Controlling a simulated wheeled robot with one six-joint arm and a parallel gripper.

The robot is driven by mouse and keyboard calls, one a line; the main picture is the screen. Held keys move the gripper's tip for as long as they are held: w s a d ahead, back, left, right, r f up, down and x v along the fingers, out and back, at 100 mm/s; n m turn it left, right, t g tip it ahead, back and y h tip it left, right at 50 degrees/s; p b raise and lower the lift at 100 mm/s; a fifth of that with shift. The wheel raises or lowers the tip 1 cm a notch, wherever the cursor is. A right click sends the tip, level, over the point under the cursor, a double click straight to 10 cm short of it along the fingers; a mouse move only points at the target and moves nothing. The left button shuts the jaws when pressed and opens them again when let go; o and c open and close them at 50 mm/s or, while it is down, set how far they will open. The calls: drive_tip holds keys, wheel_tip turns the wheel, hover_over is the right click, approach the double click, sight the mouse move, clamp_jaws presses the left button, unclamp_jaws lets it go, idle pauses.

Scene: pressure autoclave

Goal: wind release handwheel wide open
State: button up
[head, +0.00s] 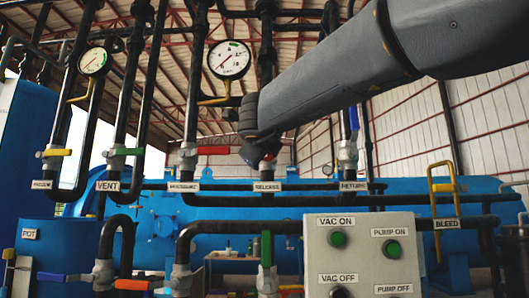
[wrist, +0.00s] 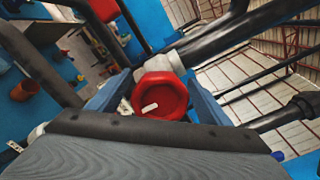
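The release handwheel is a red, many-sided knob with a small pale mark on its face, seen in the middle of the wrist view (wrist: 160,96). My gripper (wrist: 160,88) has one bluish finger on each side of it, with no clear gap at the rim, so it looks shut on the wheel. In the head view my gripper (head: 262,152) reaches in from the upper right to the pipe above the RELEASE label (head: 267,187). It hides most of the handwheel there, and only a little red shows.
A pressure gauge (head: 229,60) hangs just above and left of my gripper. A red-handled valve (head: 190,150) stands to the left and the RETURN valve (head: 347,151) to the right. A control box (head: 365,260) stands lower right. Black pipes run close around the wheel.

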drive_tip(key=s, duration=0.7)
drive_tip(key=shift+s+a, duration=0.15)
drive_tip(key=shift+s, duration=0.25)
idle(0.3)
